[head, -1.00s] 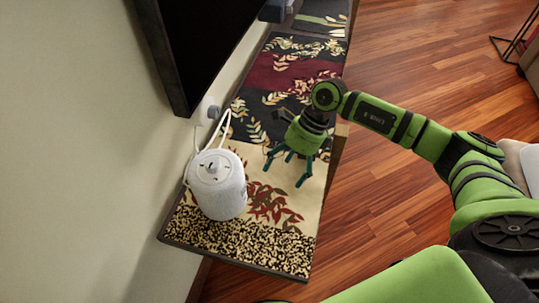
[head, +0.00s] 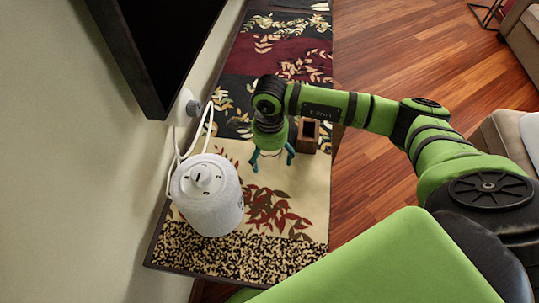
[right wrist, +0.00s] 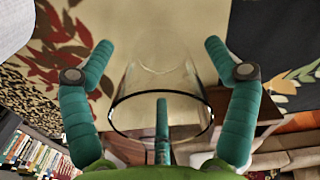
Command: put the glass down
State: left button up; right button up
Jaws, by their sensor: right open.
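The clear glass (right wrist: 142,84) stands out in the right wrist view between the fingers of my right gripper (right wrist: 160,45). Its rim faces the camera and its far end is over the beige patterned cloth. The two side fingers are spread, with gaps to the glass; a third finger shows in front of it at the bottom. In the head view my right gripper (head: 272,163) points down over the beige part of the shelf top, and the glass is too faint there to make out clearly. Whether the glass touches the cloth is hard to tell. My left gripper is not in view.
A white cylindrical appliance (head: 208,200) with a cord stands left of the gripper. A small brown wooden box (head: 308,135) is close on the right. The patterned shelf top (head: 200,250) runs along the wall under a black screen (head: 165,45).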

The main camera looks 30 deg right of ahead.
jog(key=shift+f, duration=0.35)
jog(key=c, duration=1.3)
jog(key=shift+r, duration=0.1)
jog(key=shift+c, duration=0.2)
